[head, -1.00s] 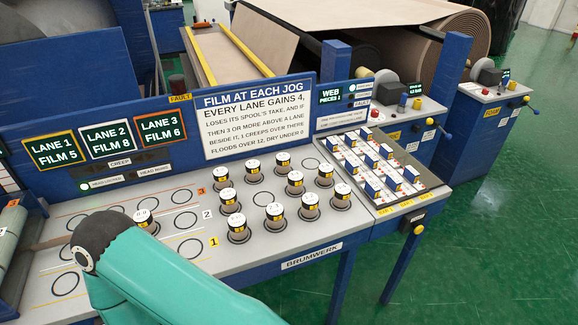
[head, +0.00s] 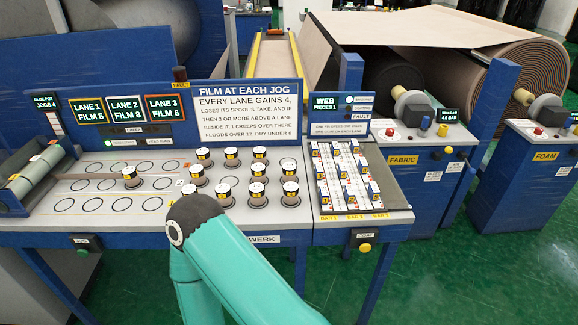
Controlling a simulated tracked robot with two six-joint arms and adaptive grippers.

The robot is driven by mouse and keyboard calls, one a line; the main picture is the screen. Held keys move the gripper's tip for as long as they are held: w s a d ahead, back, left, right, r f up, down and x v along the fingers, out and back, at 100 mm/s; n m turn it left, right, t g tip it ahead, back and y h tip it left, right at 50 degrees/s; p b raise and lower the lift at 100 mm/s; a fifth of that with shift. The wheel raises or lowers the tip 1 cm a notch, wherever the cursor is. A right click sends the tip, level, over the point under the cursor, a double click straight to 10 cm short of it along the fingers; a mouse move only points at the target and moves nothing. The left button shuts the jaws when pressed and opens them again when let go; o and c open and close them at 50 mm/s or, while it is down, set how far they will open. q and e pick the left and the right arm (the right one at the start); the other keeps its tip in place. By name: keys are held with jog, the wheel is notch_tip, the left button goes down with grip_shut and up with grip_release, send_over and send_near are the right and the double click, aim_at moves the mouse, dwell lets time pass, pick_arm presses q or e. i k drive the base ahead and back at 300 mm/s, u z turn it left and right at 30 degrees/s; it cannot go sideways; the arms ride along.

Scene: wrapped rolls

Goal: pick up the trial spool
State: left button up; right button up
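Several spools with white caps and dark bases stand upright on the right part of the grey bench top, one of them a front spool (head: 257,192). A lone spool (head: 131,177) stands apart from them, among empty printed rings to the left. The cap labels are too small to read, so I cannot tell for certain which one is the trial spool. A teal arm link of mine with a dark joint rises from the bottom middle and hides part of the bench front. Neither gripper shows.
A sign board (head: 249,108) and lane displays (head: 125,111) stand behind the bench top. A tray of barred pieces (head: 345,180) is to the right. A roller unit (head: 38,172) is at the left end. Empty rings (head: 123,204) lie at the left.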

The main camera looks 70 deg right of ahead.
aim_at(259, 154)
jog(key=z, duration=0.05)
jog(key=k, duration=1.3)
jog(key=z, duration=0.85)
jog(key=i, duration=0.9)
jog(key=u, duration=0.05)
